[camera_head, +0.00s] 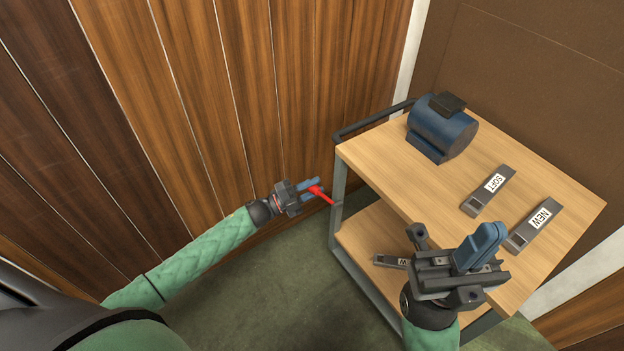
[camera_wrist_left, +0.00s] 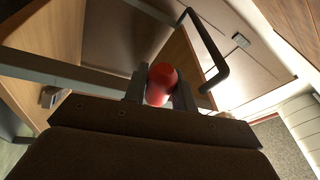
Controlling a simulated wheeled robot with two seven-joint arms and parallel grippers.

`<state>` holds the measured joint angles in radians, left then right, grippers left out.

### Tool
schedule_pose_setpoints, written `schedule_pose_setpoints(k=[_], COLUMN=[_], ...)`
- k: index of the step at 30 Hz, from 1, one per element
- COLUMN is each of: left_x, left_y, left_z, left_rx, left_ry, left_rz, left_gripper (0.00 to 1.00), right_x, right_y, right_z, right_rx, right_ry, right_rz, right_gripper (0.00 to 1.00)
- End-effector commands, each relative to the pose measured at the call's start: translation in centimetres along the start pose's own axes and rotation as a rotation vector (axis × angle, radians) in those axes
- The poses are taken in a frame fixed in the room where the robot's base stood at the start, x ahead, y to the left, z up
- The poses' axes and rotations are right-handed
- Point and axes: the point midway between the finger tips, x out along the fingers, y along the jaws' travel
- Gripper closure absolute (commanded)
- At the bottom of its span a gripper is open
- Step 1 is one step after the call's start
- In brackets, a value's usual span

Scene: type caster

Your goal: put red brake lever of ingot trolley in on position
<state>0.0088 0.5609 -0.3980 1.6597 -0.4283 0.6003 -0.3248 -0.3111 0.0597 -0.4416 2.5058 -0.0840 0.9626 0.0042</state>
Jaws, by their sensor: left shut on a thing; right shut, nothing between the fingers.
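The ingot trolley (camera_head: 385,190) is a two-tier cart with wooden shelves and a grey metal frame. Its red brake lever (camera_head: 322,195) sticks out at the trolley's left side, near a frame post. My left gripper (camera_head: 311,187) is shut on the lever's outer end. In the left wrist view the lever's rounded red end (camera_wrist_left: 161,84) sits between the two fingers of my left gripper (camera_wrist_left: 160,90). My right gripper (camera_head: 478,248) is shut and empty, above the trolley's near right part, and hides some of the shelf.
A blue motor (camera_head: 441,127) and two labelled bars, SORT (camera_head: 488,190) and NEW (camera_head: 534,224), lie on the top shelf. Another bar (camera_head: 391,261) lies on the lower shelf. A dark handle (camera_head: 374,119) runs along the trolley's back left. A wood-panelled wall (camera_head: 230,90) stands behind my left arm.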

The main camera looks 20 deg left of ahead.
Motion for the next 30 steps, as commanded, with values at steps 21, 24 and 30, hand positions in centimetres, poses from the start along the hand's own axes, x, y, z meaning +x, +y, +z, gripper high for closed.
schedule_pose_setpoints(k=[21, 24, 30], left_x=[-0.4, -0.4, -0.5], left_y=[2.8, 2.8, 2.9], left_z=[-0.4, -0.5, -0.5], left_rx=[-0.205, -0.206, -0.206], left_ry=[-0.035, -0.034, -0.034], left_rz=[-0.053, -0.053, -0.053], left_gripper=[1.00, 1.00, 0.66], right_x=[0.1, 0.1, 0.1], right_y=[0.0, 0.0, 0.0], right_z=[-0.2, -0.2, -0.2], right_rx=[-0.015, -0.015, -0.015], right_ry=[-0.011, -0.010, -0.010], right_rz=[-0.006, -0.006, -0.006], right_gripper=[1.00, 1.00, 1.00])
